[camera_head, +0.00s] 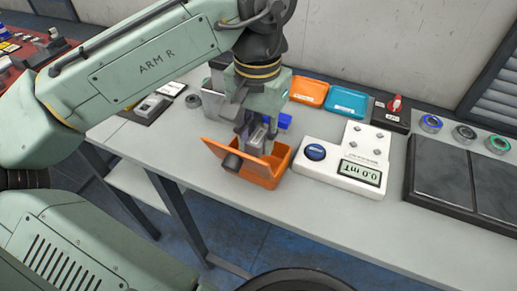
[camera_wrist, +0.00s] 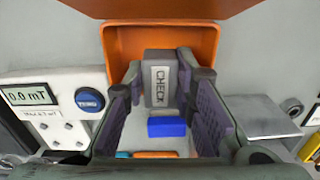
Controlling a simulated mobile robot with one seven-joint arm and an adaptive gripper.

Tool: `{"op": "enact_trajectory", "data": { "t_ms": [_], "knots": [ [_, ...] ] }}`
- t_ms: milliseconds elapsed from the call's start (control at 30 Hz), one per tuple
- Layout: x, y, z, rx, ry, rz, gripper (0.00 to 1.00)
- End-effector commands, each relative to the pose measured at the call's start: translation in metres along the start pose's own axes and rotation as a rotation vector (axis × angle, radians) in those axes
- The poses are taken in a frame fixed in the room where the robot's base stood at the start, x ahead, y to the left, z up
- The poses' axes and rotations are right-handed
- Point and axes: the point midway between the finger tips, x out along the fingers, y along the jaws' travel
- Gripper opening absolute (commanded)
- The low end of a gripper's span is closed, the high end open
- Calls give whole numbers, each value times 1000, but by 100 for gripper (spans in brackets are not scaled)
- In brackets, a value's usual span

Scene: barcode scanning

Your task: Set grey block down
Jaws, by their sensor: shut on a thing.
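The grey block (camera_wrist: 160,82), with a pale label reading CHECK, is between the two fingers of my gripper (camera_wrist: 158,66) in the wrist view. In the head view my gripper (camera_head: 258,134) points down at the orange bin (camera_head: 270,180), with the block partly hidden between its fingers. The bin also shows in the wrist view (camera_wrist: 120,42), beyond the block. The block overlaps the bin's opening in both views; I cannot tell whether it touches the bin's floor.
A white meter (camera_head: 340,168) reading 0.0 mT stands right of the bin. A blue object (camera_head: 284,121) lies behind my gripper. Orange (camera_head: 309,91) and blue (camera_head: 347,102) trays stand at the back. A dark slab (camera_head: 460,185) fills the bench's right side.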

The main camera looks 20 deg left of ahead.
Motion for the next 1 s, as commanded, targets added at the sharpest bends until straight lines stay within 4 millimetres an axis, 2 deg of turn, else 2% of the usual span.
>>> {"op": "enact_trajectory", "data": {
  "t_ms": [167, 333, 767, 800, 1000],
  "knots": [
    [15, 0, 0, 1, -1, 0, 0],
    [38, 0, 1, 0, -1, 0, 0],
    [46, 0, 0, 1, 1, 1, 0],
    [45, 0, 0, 1, 1, 0, 27],
    [45, 0, 0, 0, 0, 0, 40]
  ]
}}
